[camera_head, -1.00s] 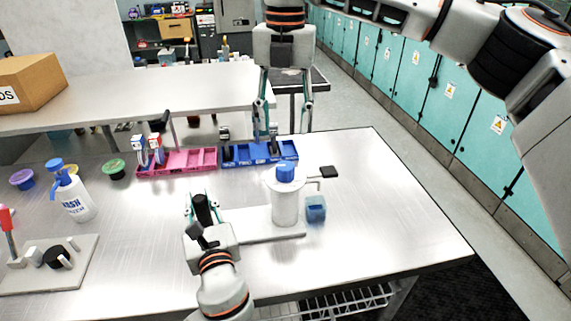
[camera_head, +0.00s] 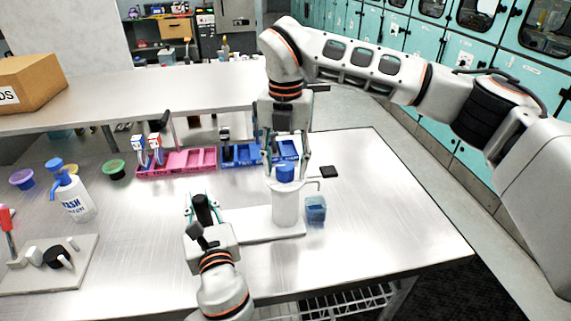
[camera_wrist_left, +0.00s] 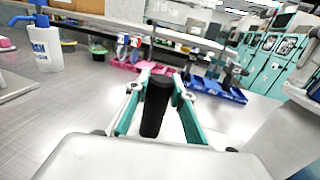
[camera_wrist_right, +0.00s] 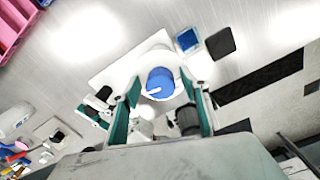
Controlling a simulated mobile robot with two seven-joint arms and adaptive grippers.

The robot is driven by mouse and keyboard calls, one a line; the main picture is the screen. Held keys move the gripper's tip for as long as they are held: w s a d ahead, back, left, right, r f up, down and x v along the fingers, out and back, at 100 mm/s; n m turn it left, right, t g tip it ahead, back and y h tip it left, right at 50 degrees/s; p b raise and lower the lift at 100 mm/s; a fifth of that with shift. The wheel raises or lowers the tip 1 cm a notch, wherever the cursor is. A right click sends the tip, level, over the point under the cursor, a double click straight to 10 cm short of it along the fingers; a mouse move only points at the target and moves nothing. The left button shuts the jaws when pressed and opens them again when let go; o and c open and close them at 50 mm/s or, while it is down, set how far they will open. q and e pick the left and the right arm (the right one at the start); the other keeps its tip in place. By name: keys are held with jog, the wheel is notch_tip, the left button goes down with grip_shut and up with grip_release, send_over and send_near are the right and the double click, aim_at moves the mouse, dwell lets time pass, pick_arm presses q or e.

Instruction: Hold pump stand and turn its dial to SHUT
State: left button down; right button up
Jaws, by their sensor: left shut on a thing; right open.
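The pump stand is a white cylinder (camera_head: 286,208) on a white base plate (camera_head: 250,222), with a blue dial (camera_head: 285,173) on top. A black upright handle (camera_head: 202,209) stands at the plate's left end. My left gripper (camera_head: 203,203) is shut on this black handle, which also shows in the left wrist view (camera_wrist_left: 155,105). My right gripper (camera_head: 288,178) is open, pointing down with its fingers around or just above the dial. In the right wrist view the blue dial (camera_wrist_right: 160,83) with a white pointer mark lies between the fingertips; I cannot tell if they touch it.
A small blue cup (camera_head: 316,209) stands under the spout right of the cylinder. Behind are a blue tray (camera_head: 240,155) and a pink tray (camera_head: 190,162). A wash bottle (camera_head: 76,203) and a board with fittings (camera_head: 85,275) are at left. The table's right side is clear.

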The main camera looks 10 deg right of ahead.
jog(key=c, duration=1.1)
jog(key=shift+n, duration=0.3)
jog(key=n, duration=0.3)
jog(key=shift+a+n, duration=0.1)
jog(key=shift+n, duration=1.9)
jog(key=o, duration=1.1)
